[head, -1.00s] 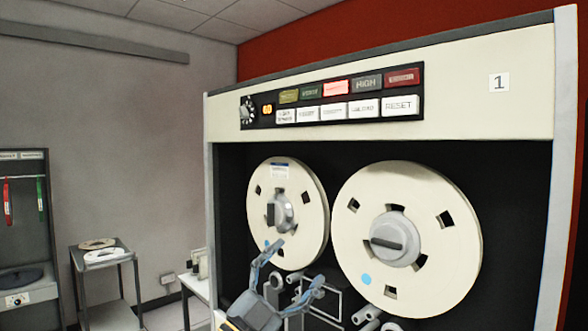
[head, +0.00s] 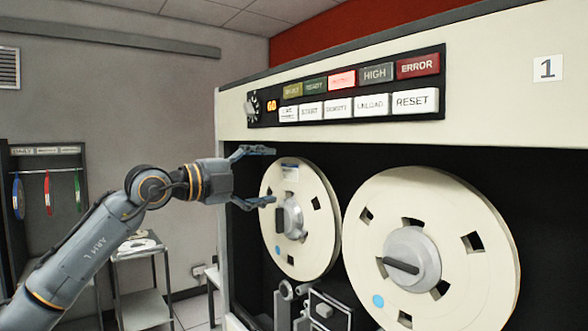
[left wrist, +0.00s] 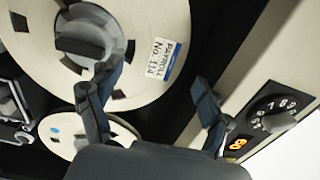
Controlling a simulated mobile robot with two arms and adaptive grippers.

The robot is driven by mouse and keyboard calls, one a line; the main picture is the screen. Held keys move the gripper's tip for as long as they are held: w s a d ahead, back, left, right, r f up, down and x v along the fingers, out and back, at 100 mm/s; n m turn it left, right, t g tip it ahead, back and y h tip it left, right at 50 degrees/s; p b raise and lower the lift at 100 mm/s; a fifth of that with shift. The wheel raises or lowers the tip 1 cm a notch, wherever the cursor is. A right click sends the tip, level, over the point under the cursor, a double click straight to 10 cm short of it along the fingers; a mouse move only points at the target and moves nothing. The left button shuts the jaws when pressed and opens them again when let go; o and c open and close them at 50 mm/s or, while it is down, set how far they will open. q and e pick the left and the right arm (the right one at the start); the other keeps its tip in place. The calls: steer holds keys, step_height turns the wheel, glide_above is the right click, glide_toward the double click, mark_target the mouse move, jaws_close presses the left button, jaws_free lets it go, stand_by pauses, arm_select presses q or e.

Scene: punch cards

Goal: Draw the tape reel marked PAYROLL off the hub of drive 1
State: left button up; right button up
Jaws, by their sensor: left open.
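The PAYROLL reel (head: 310,245) is a cream disc on the left hub (head: 290,217) of the drive marked 1 (head: 547,68). In the left wrist view the reel (left wrist: 150,90) shows its label, PAYROLL NO. 114 (left wrist: 162,50), and the dark latch bar (left wrist: 78,40) on its hub. My left gripper (head: 268,176) is open and empty at the upper left of this reel. Its fingers (left wrist: 155,75) also show in the left wrist view, one over the reel near the hub and one beyond the rim. I cannot tell whether they touch it. My right gripper is not in view.
A second reel (head: 350,225) with a blue dot sits on the right hub (head: 412,258). Above are the button panel (head: 350,90), with one red-pink lamp lit, and a dial (head: 252,107). Rollers (head: 285,290) lie below. A cart (head: 140,275) and a rack (head: 45,150) stand left.

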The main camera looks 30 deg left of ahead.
mark_target(290, 173)
arm_select(q)
steer(key=p+x, duration=0.2)
steer(key=x, duration=0.2)
steer(key=shift+w+d+r, duration=0.1)
steer(key=shift+w+d, duration=0.05)
steer(key=shift+p+x, duration=0.45)
steer(key=shift+x, duration=0.65)
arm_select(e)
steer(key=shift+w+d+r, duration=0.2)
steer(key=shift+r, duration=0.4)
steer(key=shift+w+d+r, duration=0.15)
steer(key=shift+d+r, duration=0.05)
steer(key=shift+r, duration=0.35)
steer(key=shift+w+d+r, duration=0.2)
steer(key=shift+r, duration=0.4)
arm_select(q)
steer(key=shift+c, duration=0.2)
steer(key=c, duration=1.4)
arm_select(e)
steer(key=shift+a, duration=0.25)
